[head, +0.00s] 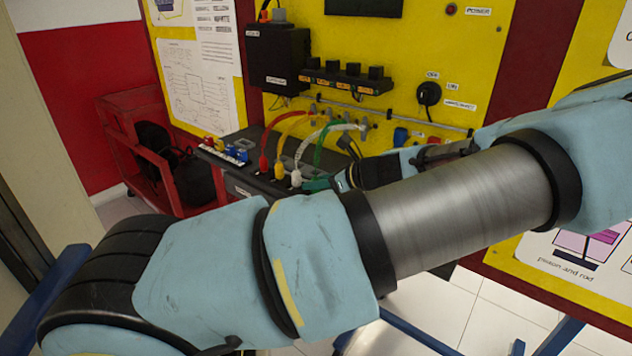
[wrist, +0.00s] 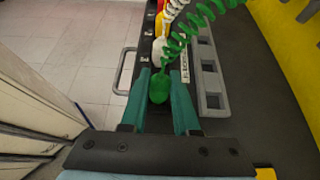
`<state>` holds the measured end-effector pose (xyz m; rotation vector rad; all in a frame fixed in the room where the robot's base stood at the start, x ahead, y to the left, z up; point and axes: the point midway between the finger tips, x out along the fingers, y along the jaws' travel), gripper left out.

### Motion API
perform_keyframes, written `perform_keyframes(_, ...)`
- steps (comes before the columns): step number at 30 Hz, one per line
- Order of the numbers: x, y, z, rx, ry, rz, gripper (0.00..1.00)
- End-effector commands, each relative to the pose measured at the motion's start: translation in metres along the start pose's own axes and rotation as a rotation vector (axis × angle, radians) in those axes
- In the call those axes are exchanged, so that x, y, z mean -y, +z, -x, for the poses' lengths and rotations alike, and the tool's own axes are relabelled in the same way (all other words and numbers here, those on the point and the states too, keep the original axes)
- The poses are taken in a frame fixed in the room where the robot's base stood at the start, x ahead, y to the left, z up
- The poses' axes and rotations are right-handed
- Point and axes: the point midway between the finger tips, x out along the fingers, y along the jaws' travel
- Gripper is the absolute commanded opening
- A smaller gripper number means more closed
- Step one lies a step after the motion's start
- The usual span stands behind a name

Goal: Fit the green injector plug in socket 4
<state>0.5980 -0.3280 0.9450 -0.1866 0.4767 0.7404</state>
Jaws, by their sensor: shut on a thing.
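The green injector plug (wrist: 159,88) sits between the two teal fingers of my gripper (wrist: 159,76), which is shut on it. Its coiled green cable (wrist: 184,40) runs up and right in the wrist view. The black socket rail (wrist: 143,53) lies just beyond the fingertips. I cannot tell whether the plug touches it, and socket 4 is not clearly visible. In the head view the green cable (head: 319,147) arches down to my gripper (head: 317,184), which is mostly hidden behind my arm.
White (head: 297,178), yellow (head: 279,169) and red (head: 263,163) plugs stand in a row on the bench, their cables close by. A grey slotted rack (wrist: 208,80) runs along the rail's right. Blue, white and red parts (head: 228,150) lie farther left.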

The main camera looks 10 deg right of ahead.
Motion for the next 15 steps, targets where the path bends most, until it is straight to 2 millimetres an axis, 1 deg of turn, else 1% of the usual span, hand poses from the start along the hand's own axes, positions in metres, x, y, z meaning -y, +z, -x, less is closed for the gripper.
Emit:
perform_keyframes(2, 0.0000, -0.0013, -0.0008, 0.000, 0.000, 0.000, 0.00)
perform_keyframes(3, 0.0000, -0.0012, -0.0008, 0.000, 0.000, 0.000, 0.31)
perform_keyframes(6, 0.0000, -0.0010, -0.0006, 0.000, 0.000, 0.000, 0.43)
perform_keyframes(7, 0.0000, -0.0010, -0.0006, 0.000, 0.000, 0.000, 0.44)
perform_keyframes(15, 0.0001, -0.0004, 0.0004, 0.000, 0.000, 0.000, 0.44)
